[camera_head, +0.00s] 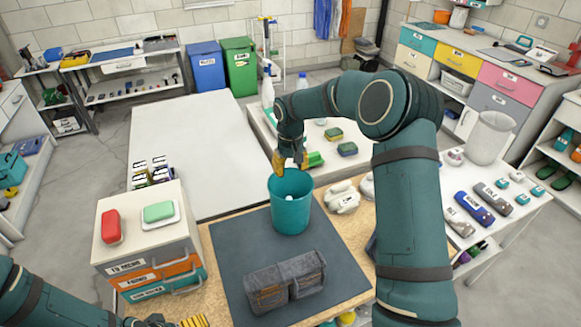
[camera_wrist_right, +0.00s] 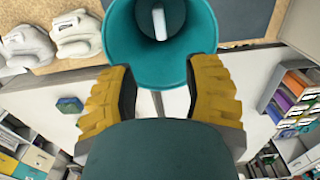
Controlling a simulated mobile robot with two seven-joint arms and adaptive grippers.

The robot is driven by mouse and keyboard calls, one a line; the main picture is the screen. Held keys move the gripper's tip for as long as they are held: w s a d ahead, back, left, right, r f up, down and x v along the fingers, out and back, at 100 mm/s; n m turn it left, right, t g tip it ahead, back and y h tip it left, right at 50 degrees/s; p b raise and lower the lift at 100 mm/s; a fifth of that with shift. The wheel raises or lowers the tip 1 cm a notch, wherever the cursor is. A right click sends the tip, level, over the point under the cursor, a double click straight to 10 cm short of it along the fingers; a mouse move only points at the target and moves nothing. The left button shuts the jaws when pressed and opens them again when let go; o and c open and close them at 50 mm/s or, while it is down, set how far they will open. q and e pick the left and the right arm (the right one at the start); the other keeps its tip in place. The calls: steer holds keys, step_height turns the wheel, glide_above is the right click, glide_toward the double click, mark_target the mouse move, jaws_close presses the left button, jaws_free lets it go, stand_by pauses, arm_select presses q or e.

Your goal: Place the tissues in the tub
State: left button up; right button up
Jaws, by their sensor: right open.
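The tub (camera_head: 290,213) is a teal, open-topped bin standing upright at the back edge of the dark mat; it also shows in the right wrist view (camera_wrist_right: 117,35). A small white object (camera_head: 289,198), possibly a tissue, lies inside it and looks oblong in the wrist view (camera_wrist_right: 159,22). White crumpled-looking items (camera_head: 342,197), possibly tissues, lie right of the tub; they also show in the wrist view (camera_wrist_right: 75,33). My right gripper (camera_head: 290,161) is open and empty above the tub's back rim. My left gripper (camera_head: 194,321) shows only partly at the bottom edge.
A grey fabric case (camera_head: 285,281) lies on the dark mat (camera_head: 235,245). A drawer box (camera_head: 150,250) with red and green items on top stands left.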

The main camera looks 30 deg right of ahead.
arm_select(q)
step_height(320, 180, up, 5)
steer(key=p, duration=0.4)
steer(key=shift+f+p, duration=0.2)
steer(key=shift+p, duration=0.1)
arm_select(e)
step_height(320, 180, up, 7)
arm_select(q)
steer(key=shift+r, duration=0.1)
arm_select(e)
steer(key=shift+f, duration=0.1)
